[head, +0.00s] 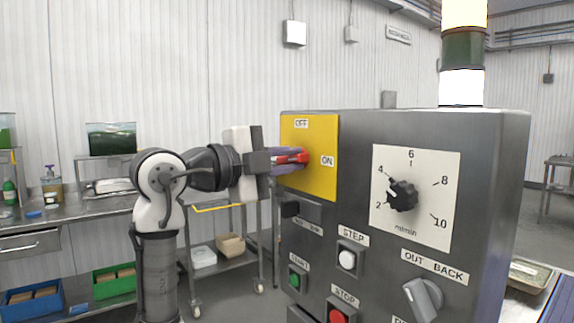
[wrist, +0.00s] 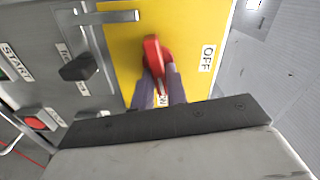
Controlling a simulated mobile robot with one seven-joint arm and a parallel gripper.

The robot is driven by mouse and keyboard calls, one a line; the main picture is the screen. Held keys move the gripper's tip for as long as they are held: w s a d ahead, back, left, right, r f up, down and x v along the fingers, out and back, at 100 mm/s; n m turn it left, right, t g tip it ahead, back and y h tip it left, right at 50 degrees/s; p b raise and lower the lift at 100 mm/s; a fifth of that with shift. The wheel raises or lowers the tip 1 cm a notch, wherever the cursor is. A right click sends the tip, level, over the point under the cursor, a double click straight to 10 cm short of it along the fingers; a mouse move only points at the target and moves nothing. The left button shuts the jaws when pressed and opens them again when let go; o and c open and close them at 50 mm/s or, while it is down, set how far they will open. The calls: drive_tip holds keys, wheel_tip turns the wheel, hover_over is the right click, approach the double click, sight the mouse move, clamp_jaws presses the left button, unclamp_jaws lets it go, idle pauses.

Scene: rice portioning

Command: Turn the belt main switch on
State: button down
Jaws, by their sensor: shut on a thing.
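The belt main switch is a red rotary handle (head: 297,158) on a yellow plate (head: 318,186) at the left of the grey control cabinet. The plate has an OFF label (head: 301,124) at the top and an ON label (head: 327,160) at the right. My gripper (head: 284,161) reaches in from the left, its purple fingers shut on the handle. In the wrist view the red handle (wrist: 152,52) lies between the fingers (wrist: 160,88) and runs toward the ON label (wrist: 163,100), which is partly hidden. The OFF label (wrist: 208,58) is clear of it.
The cabinet also carries a black speed dial (head: 403,196), a black selector (head: 290,209), a white STEP button (head: 347,260), a green START button (head: 297,279), a red STOP button (head: 338,316) and a grey OUT/BACK knob (head: 424,298). A steel cart (head: 230,262) stands behind my arm.

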drive_tip(key=shift+f+m, duration=0.15)
drive_tip(key=shift+m, duration=0.95)
drive_tip(key=shift+b, duration=0.3)
drive_tip(key=c, duration=1.4)
unclamp_jaws()
drive_tip(key=b+v, duration=0.2)
drive_tip(key=v, duration=1.2)
drive_tip(key=shift+b, duration=0.4)
drive_tip(key=shift+w, duration=0.1)
